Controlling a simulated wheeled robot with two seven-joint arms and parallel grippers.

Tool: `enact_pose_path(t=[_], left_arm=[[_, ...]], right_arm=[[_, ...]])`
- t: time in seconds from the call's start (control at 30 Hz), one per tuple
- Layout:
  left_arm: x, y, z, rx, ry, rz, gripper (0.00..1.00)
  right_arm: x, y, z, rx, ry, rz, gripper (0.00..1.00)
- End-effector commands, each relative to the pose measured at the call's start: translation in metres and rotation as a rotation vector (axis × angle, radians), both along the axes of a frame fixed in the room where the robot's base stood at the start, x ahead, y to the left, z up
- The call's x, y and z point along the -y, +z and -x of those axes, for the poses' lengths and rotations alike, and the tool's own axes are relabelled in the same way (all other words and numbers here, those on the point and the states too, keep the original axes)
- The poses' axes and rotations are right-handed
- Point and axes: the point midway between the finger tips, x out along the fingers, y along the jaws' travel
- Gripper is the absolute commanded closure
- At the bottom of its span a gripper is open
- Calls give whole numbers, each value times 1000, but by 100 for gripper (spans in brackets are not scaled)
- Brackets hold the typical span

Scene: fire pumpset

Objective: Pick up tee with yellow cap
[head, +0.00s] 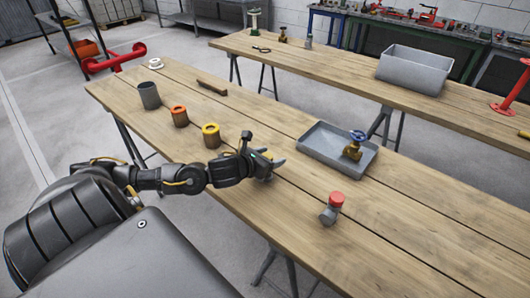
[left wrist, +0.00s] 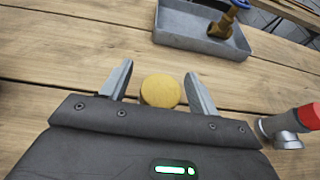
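A round yellow cap (left wrist: 160,90) shows between the two fingers of my left gripper (left wrist: 161,80) in the left wrist view, with a gap on each side. The body of the tee under the cap is hidden. In the head view only a bit of yellow (head: 267,154) shows by the left gripper (head: 276,163), which is open, low over the near table. My right gripper is not in view.
A tee with a red cap (head: 335,200) stands to the right on the near table (head: 400,240). A grey tray (head: 318,144) with a blue-handled valve (head: 353,150) lies beyond. Orange-ringed (head: 180,118) and yellow-ringed (head: 211,136) cylinders and a grey cup (head: 149,97) stand left.

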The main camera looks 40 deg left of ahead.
Motion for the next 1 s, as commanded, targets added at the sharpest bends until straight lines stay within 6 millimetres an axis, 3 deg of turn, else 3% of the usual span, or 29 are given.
enact_pose_path(t=[0.07, 0.47, 0.77, 1.0], left_arm=[[0, 0, 0, 0, 0, 0, 49], [0, 0, 0, 0, 0, 0, 100], [0, 3, 0, 3, -1, 0, 100], [0, 27, -1, 5, -2, -2, 100]], right_arm=[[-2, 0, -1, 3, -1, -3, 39], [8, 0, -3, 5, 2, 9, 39], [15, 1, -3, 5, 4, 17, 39], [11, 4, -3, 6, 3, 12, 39]])
